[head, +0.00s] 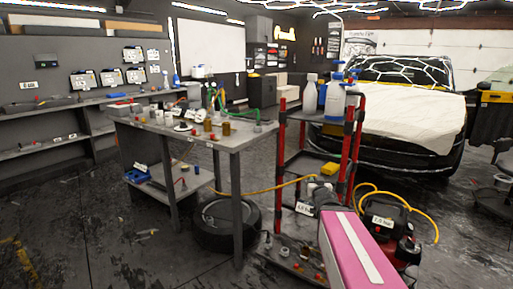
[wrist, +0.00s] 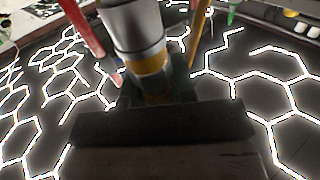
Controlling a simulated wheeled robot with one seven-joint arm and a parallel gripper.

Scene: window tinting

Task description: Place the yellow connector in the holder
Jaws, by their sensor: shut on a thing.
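My gripper (head: 325,190) is at the end of my pink arm, in front of the red-posted cart in the head view. In the wrist view my gripper (wrist: 157,92) is dark and shut on a pale grey cylinder with a yellow-amber band, which I take as the yellow connector (wrist: 151,62). The fingers hide its lower part. In the head view a small yellow piece (head: 329,168) shows just above my gripper; it looks like the same thing, but this is too small to be sure. I cannot make out which thing is the holder.
A grey workbench (head: 240,141) with bottles, small parts and hoses stands left of my gripper. The red-posted cart (head: 356,120) carries white bottles (head: 310,97). A tyre (head: 222,222) lies under the bench. A compressor (head: 385,222) with a yellow hose stands at right. Floor at left is mostly clear.

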